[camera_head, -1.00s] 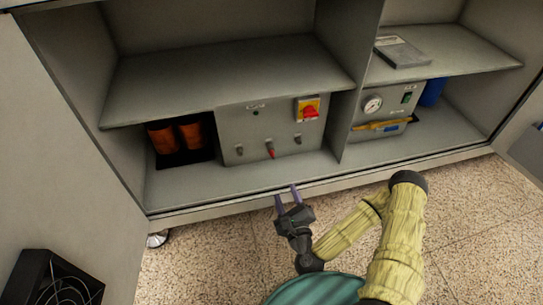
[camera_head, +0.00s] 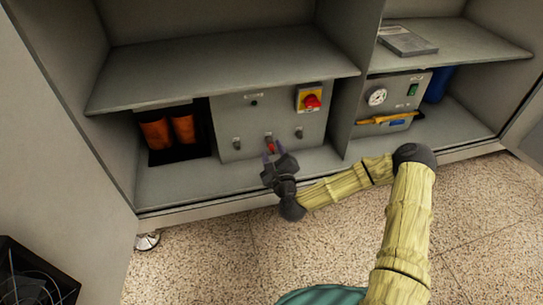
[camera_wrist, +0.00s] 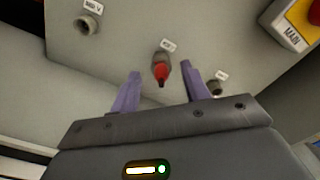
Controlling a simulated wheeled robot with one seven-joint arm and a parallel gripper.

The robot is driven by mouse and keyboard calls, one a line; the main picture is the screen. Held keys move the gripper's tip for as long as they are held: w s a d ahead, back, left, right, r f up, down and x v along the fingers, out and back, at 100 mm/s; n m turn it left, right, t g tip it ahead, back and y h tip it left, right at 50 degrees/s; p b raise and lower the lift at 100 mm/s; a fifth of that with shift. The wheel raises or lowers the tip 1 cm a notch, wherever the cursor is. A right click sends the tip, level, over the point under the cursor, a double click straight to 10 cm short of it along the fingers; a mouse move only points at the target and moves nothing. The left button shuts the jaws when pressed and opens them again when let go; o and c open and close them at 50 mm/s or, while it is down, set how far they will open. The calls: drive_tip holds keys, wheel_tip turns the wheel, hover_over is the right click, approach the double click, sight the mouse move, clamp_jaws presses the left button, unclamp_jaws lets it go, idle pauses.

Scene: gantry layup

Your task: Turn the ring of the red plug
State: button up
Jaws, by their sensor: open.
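The red plug (camera_wrist: 160,72) sits in the middle socket of a grey control box, with a grey ring (camera_wrist: 162,57) around its base where it meets the panel. In the head view the red plug (camera_head: 270,147) shows just beyond my fingertips. My gripper (camera_wrist: 160,82) is open, its two purple fingers to either side of the plug in the wrist view. The fingers seem short of the plug and ring, with no contact visible. In the head view my gripper (camera_head: 272,156) is in front of the box's lower middle.
The grey box (camera_head: 230,115) stands on the cabinet's lower shelf, under an upper shelf (camera_head: 220,72). Grey sockets flank the plug, left (camera_wrist: 88,24) and right (camera_wrist: 214,88). A red and yellow main switch (camera_head: 311,100) is above right. Orange items (camera_head: 170,131) stand left.

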drive_tip(key=shift+w+a, duration=0.1)
drive_tip(key=shift+w, duration=0.6)
drive_tip(key=shift+s+a, duration=0.15)
drive_tip(key=shift+a, duration=0.1)
drive_tip(key=c, duration=0.9)
drive_tip(key=shift+d, duration=0.15)
clamp_jaws()
drive_tip(key=shift+c, duration=0.5)
unclamp_jaws()
drive_tip(key=shift+d+f, duration=0.1)
drive_tip(key=shift+d, duration=0.15)
drive_tip(key=shift+s+a, duration=0.1)
